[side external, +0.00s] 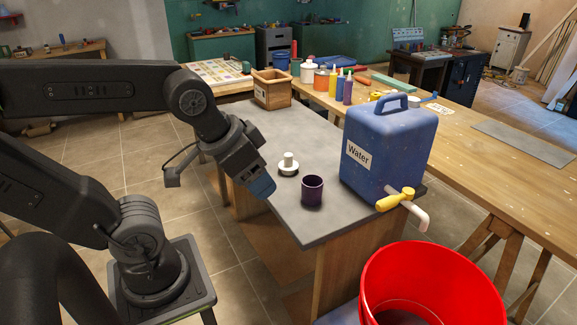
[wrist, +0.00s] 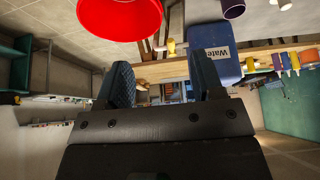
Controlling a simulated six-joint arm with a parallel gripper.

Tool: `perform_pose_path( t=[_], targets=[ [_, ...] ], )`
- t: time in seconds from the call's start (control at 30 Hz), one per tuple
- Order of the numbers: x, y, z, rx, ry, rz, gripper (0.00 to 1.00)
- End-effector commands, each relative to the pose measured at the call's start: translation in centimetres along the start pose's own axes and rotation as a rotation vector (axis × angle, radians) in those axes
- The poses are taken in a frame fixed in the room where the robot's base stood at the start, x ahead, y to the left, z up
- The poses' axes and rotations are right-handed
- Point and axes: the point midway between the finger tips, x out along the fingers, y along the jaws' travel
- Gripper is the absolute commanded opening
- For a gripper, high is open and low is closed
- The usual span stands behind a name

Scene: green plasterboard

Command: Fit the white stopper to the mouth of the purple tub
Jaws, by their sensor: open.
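The white stopper (side external: 288,164) stands on the grey worktop, a round disc with a knob on top. The purple tub (side external: 312,191) stands upright just in front of it and to its right, mouth up and dark inside. The two are apart. My gripper (side external: 262,187) hangs left of both, at the worktop's left edge, touching neither. In the wrist view my gripper (wrist: 163,78) has its two blue fingers spread with nothing between them. That view is upside down; the tub (wrist: 233,8) and the stopper (wrist: 285,4) are cut off at its top edge.
A blue water container (side external: 388,150) with a yellow tap stands right of the tub. A red bucket (side external: 430,280) is at the front right. A wooden box (side external: 272,92), bottles and tools stand farther back. The grey worktop (side external: 255,135) is clear behind the stopper.

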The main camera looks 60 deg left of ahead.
Motion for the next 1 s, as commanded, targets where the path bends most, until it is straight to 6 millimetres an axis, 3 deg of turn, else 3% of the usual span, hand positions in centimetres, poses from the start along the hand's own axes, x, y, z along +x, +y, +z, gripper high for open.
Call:
perform_pose_path(
  t=[0.17, 0.37, 0.67, 1.0],
  targets=[
    [0.1, -0.2, -0.3, 0.014, -0.006, -0.012, 0.61],
    [1.7, -3.2, -3.4, 0.182, -0.098, -0.138, 0.61],
    [7.3, -12.2, -10.5, 0.624, -0.382, -0.391, 0.61],
    [16.8, -24.0, -15.7, 1.129, -0.8, -0.553, 0.61]
  ],
)
